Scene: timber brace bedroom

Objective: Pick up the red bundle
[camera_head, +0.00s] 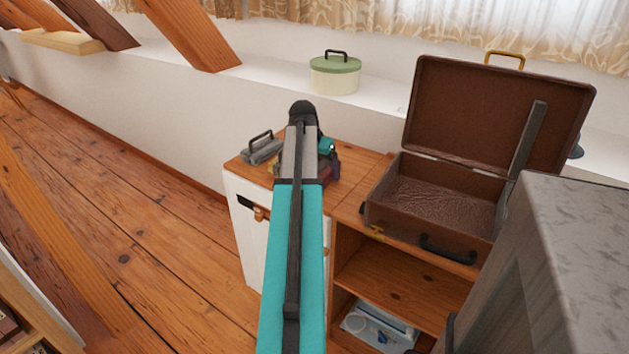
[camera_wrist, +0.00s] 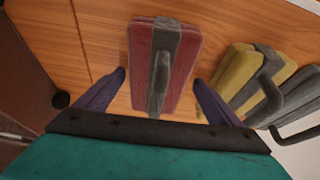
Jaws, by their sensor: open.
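The red bundle (camera_wrist: 143,62) lies on the wooden cabinet top in the wrist view, with a grey handle-like piece along its middle. My gripper (camera_wrist: 159,77) is open, with one purple finger on each side of the bundle's near end. Gaps show between the fingers and the bundle, and nothing is held. In the head view my own arm hides most of the gripper and the bundle.
A yellow bundle (camera_wrist: 236,74) and a grey one (camera_wrist: 302,84) with dark handles lie close on the right in the wrist view. An open brown suitcase (camera_head: 497,112) stands right on the cabinet top (camera_head: 352,205). A lidded pot (camera_head: 335,77) stands on the ledge behind.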

